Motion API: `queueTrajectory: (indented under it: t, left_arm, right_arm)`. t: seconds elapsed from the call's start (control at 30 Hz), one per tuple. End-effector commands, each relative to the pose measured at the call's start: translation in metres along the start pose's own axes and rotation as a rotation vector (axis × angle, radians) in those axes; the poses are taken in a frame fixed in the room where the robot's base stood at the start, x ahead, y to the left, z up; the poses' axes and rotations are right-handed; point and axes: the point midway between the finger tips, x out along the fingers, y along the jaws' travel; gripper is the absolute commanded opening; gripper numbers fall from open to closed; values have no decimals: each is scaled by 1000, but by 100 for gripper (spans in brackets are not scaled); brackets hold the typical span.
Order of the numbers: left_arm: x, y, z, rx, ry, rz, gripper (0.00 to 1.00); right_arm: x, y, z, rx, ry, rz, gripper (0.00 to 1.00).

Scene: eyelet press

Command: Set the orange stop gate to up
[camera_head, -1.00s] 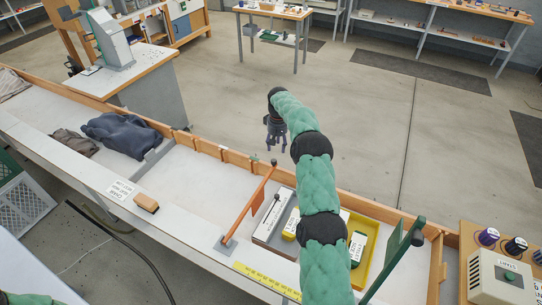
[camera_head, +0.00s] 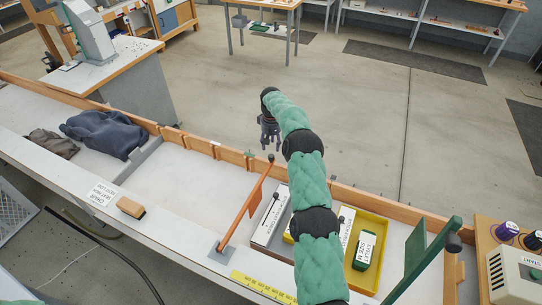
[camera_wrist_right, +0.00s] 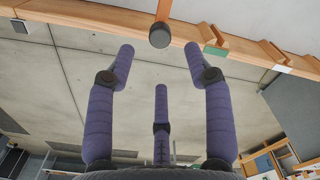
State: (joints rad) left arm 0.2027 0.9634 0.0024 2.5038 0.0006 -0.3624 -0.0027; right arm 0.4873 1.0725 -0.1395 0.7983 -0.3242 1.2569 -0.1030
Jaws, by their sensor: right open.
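The orange stop gate (camera_head: 240,218) stands on a grey base plate at the near edge of the bench. Its long bar slants to the upper right in the head view and ends in a dark round knob (camera_head: 271,157). My right gripper (camera_head: 269,146) appears just above this knob in the head view. In the right wrist view the knob (camera_wrist_right: 160,37) shows at the top, beyond and between the spread purple fingers (camera_wrist_right: 160,75). The right gripper is open and empty, with no visible contact with the knob. My left gripper is out of view.
A green gate (camera_head: 425,262) with a dark knob stands at the right. A wooden rail (camera_head: 232,157) borders the bench. A brush (camera_head: 130,207) and dark cloth (camera_head: 103,133) lie left.

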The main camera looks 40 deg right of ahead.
Motion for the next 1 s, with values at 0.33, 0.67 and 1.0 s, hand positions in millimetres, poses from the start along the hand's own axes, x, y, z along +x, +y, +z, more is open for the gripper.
queueTrajectory:
  t: [0.33,0.67,1.0]
  left_arm:
    - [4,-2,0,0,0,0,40]
    - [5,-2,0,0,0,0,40]
    - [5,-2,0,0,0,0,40]
  right_arm:
    - [57,0,1,1,-1,0,52]
    - [71,0,0,1,1,0,52]
    - [71,0,0,1,0,0,4]
